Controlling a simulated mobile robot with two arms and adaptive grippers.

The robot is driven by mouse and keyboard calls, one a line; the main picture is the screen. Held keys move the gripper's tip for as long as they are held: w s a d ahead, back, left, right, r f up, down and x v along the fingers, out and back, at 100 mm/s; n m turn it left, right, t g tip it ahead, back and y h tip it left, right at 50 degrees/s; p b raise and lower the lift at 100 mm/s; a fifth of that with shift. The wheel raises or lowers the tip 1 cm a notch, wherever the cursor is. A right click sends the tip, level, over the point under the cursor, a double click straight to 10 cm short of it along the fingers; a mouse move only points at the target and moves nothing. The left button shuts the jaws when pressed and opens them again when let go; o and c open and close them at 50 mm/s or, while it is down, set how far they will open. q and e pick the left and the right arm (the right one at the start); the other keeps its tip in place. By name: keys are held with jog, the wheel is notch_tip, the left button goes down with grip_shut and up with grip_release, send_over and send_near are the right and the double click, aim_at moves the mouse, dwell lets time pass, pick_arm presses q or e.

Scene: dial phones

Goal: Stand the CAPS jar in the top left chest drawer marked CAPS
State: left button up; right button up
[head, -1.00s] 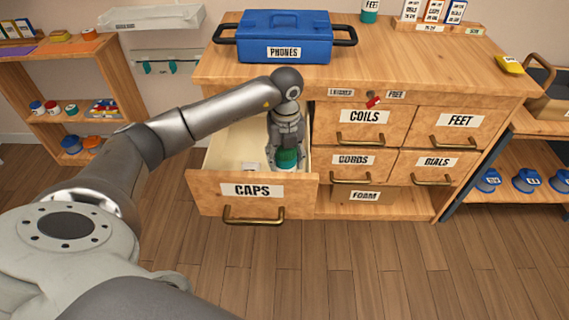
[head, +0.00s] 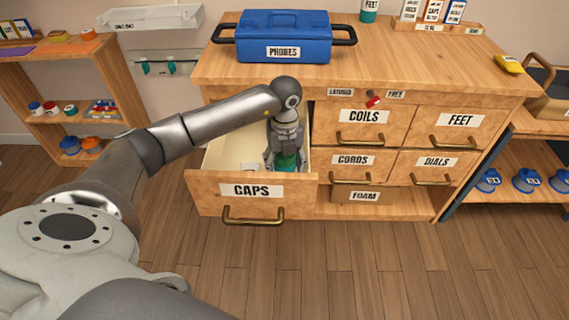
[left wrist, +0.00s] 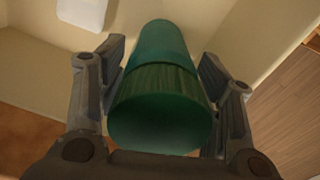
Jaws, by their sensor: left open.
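The CAPS drawer (head: 195,190) at the top left of the chest is pulled out. A jar with a green lid (head: 287,162) is in its right part; its label is hidden. In the left wrist view the green jar (left wrist: 158,95) is between the two fingers, with a small gap showing on each side near its lid. My left gripper (head: 286,150) points down into the drawer around the jar and is open. Whether the jar's base rests on the drawer floor is hidden. My right gripper is not in view.
A blue PHONES toolbox (head: 284,36) stands on the chest top (head: 400,65). Inside the drawer is a pale card (head: 250,166), left of the jar. The COILS drawer (head: 362,122) beside it is shut. Open floor lies in front.

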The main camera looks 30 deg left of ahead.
pick_arm(q)
notch_tip(320, 180, up, 12)
jog(key=shift+r+p, duration=0.1)
jog(key=shift+p, duration=0.85)
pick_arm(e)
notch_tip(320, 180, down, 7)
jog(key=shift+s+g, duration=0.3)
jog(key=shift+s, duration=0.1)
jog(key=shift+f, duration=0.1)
